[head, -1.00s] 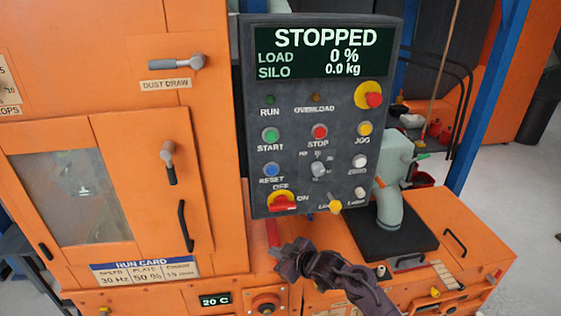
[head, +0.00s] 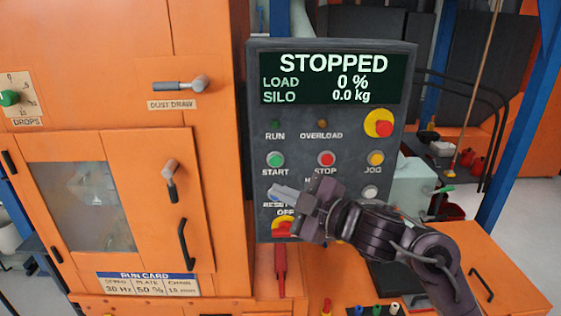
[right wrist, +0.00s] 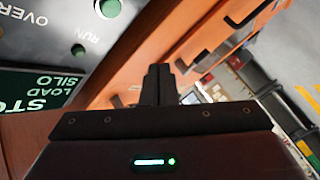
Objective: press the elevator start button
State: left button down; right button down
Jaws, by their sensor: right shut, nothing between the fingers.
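The green START button (head: 275,159) sits on the dark control panel (head: 262,118), left of the red STOP button (head: 325,159). The display (head: 333,78) reads STOPPED, with load 0 % and silo 0.0 kg. My right gripper (head: 277,191) is shut and empty, in front of the panel just below START, its tips pointing left. In the right wrist view the shut fingers (right wrist: 159,80) point up the picture, and a green button (right wrist: 109,8) shows at the top edge. My left gripper is not in view.
The orange cabinet (head: 215,60) stands left of the panel, with a dust draw handle (head: 182,86) and a windowed door (head: 150,150). A red and yellow emergency stop (head: 379,123) is on the panel's right side. Blue posts (head: 510,150) stand at the right.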

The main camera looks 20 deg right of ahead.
aim_at(276, 160)
jog(key=shift+a, duration=0.1)
jog(key=shift+w, duration=0.15)
jog(key=w+d, duration=0.2)
jog(key=w, duration=0.6)
jog(key=shift+w+d, duration=0.15)
jog(key=shift+d, duration=0.15)
dwell(1.9)
jog(key=shift+w+d, duration=0.1)
jog(key=shift+w, duration=0.3)
jog(key=shift+w+d+p, duration=0.1)
jog(key=shift+w+p, duration=0.2)
jog(key=shift+w, duration=0.05)
dwell(0.6)
dwell(0.3)
jog(key=shift+s+a, duration=0.2)
jog(key=shift+s, duration=0.6)
jog(key=shift+f, duration=0.1)
